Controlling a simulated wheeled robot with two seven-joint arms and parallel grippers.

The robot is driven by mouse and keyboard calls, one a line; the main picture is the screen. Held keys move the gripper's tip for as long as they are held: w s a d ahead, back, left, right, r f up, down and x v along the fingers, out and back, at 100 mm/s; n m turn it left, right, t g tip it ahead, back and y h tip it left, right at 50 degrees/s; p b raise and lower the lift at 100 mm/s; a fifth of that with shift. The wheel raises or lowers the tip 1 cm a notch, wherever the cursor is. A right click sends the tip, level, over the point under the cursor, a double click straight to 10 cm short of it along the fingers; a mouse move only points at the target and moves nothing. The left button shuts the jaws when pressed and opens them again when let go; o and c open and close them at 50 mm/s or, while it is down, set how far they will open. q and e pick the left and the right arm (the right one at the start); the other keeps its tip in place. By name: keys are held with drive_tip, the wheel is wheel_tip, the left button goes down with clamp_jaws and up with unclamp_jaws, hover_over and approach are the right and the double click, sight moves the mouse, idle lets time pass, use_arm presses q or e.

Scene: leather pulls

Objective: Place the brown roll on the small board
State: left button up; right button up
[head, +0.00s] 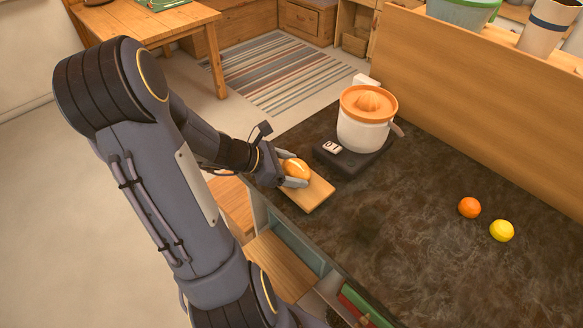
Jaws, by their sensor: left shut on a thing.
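The brown roll (296,168) is a glossy, golden-brown bun. My left gripper (294,173) is shut on it, with its fingers on either side of the roll. The roll is over the far part of the small board (313,195), a light wooden rectangle on the dark countertop near its left edge. I cannot tell whether the roll touches the board. My right gripper is not in view.
A white and orange juicer (365,118) stands on a dark scale (350,158) just behind and right of the board. An orange (469,207) and a lemon (501,230) lie at the right. The dark countertop (420,270) between is clear. A wooden partition (480,85) borders the back.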

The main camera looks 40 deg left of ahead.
use_arm(q)
drive_tip(key=shift+f, duration=0.25)
drive_tip(key=o, duration=1)
drive_tip(key=shift+r, duration=0.1)
drive_tip(key=shift+c, duration=0.2)
